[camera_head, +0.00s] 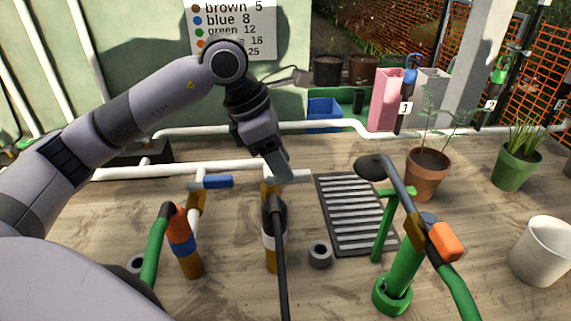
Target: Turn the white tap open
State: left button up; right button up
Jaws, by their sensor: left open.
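The white tap's lever (299,175) sticks out to the right from the top of a brass-coloured standpipe (269,240) with a white band, near the middle of the view. My left gripper (279,172) reaches down from above and is open at the lever. Its fingers hide part of the lever and the tap top; I cannot tell whether they touch it. The lever lies roughly level. My right gripper is not in view.
A blue-handled tap (217,182) stands to the left and a green-handled tap (397,192) to the right. A black hose (280,250) runs in front of the middle standpipe. A floor grate (352,200), plant pots (428,172) and a white bucket (541,250) stand right.

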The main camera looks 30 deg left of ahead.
pick_arm(q)
jog(key=shift+x, duration=1.05)
grip_shut()
jog(key=shift+w, duration=0.1)
